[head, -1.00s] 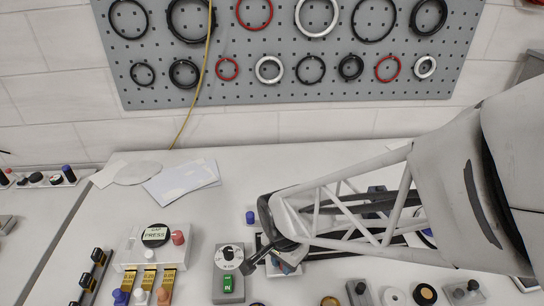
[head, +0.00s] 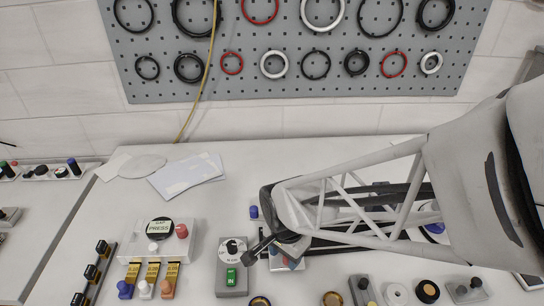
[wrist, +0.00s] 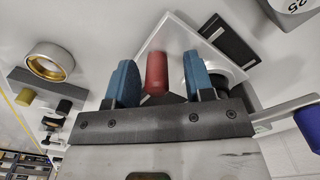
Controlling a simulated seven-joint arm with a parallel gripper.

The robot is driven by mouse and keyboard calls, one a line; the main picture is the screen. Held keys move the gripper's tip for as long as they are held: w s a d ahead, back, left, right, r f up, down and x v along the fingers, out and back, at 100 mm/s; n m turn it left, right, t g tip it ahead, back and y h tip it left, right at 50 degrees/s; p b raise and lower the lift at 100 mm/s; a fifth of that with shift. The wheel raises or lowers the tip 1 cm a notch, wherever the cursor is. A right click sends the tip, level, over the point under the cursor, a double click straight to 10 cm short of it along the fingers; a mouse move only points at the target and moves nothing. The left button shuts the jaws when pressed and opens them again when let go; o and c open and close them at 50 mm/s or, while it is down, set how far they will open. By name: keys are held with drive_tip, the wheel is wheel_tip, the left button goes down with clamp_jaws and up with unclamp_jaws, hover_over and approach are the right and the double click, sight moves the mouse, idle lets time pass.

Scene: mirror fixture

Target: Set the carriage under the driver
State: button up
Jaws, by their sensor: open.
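My gripper (wrist: 162,82) is open in the wrist view, its two blue fingers standing apart with a red knob (wrist: 156,73) between them. A gap shows on the right of the knob; whether the left finger touches it I cannot tell. The knob is in front of a pale plate (wrist: 183,37) with a dark slotted strip (wrist: 229,40). My arm hides most of the fixture. I cannot tell which parts are the carriage and the driver.
Papers (head: 187,174) lie at the back left. A pegboard (head: 280,88) with rings hangs behind.

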drive_tip(key=shift+r, duration=3.5)
drive_tip(key=shift+d+r, duration=0.35)
drive_tip(key=shift+r, duration=0.15)
drive_tip(key=s+d+r+n+t, duration=0.1)
drive_tip(key=s+d+r+n, duration=0.1)
drive_tip(key=d+r+n, duration=0.2)
drive_tip(key=s+d+r+n+t, duration=0.1)
drive_tip(key=s+d+r+n, duration=0.2)
drive_tip(key=d+r, duration=0.4)
drive_tip(key=shift+s+d+r+n+t, duration=0.3)
drive_tip(key=shift+r+n, duration=0.25)
drive_tip(key=shift+n, duration=0.35)
